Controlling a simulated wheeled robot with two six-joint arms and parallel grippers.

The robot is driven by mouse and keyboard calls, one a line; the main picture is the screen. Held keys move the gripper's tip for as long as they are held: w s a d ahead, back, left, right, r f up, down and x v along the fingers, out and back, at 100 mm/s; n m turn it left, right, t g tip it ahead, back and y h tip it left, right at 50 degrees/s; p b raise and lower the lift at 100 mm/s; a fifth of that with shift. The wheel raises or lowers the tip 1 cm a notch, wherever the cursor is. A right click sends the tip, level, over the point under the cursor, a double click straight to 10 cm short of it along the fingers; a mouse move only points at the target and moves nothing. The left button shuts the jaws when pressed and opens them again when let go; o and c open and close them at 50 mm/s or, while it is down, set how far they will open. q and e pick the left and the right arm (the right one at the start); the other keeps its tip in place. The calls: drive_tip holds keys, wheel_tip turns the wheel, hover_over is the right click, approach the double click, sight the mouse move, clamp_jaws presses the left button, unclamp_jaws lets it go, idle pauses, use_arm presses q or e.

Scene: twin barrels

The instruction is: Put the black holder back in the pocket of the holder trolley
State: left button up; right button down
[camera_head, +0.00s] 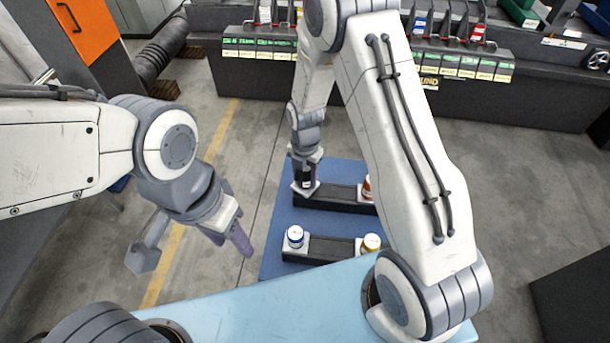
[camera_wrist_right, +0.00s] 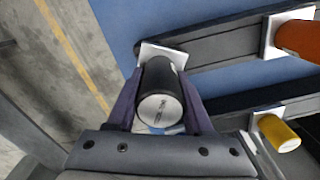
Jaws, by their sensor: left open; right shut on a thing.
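The black holder (camera_wrist_right: 162,95) is a dark cylinder with a light grey printed cap, gripped between the fingers of my right gripper (camera_head: 306,172). It is at the white square pocket (camera_head: 298,190) on the left end of the far dark bar of the holder trolley (camera_head: 275,262). The pocket's white edge shows around the holder's far end in the right wrist view (camera_wrist_right: 150,50). I cannot tell whether the holder is seated in it or just above. My left gripper (camera_head: 235,242) is open and empty, left of the trolley.
An orange-red holder (camera_head: 367,187) stands at the far bar's right end. A blue-and-white holder (camera_head: 295,236) and a yellow holder (camera_head: 371,243) stand on the near bar. Racks with labels (camera_head: 470,65) line the back. Grey floor (camera_head: 225,130) lies left of the trolley.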

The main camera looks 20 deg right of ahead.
drive_tip(key=shift+f+b, duration=0.35)
drive_tip(key=shift+f, duration=0.15)
drive_tip(key=shift+c, duration=1)
unclamp_jaws()
drive_tip(key=shift+r, duration=0.4)
wheel_tip(320, 180, up, 10)
drive_tip(key=shift+f+b, duration=0.15)
drive_tip(key=shift+b, duration=0.85)
